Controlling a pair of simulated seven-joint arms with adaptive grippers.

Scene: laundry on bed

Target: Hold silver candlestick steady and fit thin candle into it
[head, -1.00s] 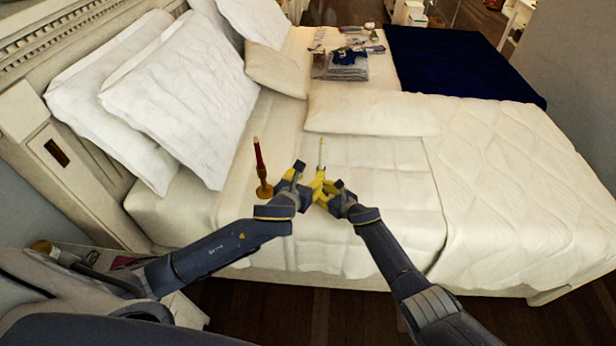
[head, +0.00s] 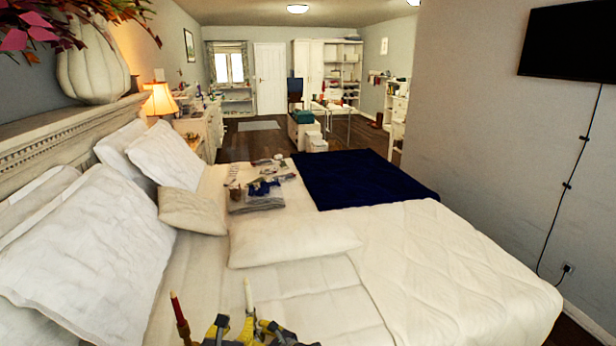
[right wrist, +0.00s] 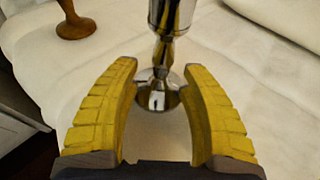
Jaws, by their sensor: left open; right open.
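The silver candlestick (right wrist: 166,45) stands upright on the bed in the right wrist view, between the yellow fingers of my right gripper (right wrist: 160,70). These fingers are open, with visible gaps on both sides of the stem. Its upper end is out of that frame. In the head view a thin pale candle (head: 248,295) stands upright above the grippers; its lower end is hidden, so I cannot tell how it is seated. The left gripper is open.
A red candle (head: 176,306) in a wooden holder stands left of my grippers; its round brown base (right wrist: 75,26) shows in the right wrist view. Pillows (head: 75,250) lie to the left, a flat cushion (head: 290,241) ahead. Folded clothes (head: 256,196) lie farther back. The quilt (head: 440,270) at right is clear.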

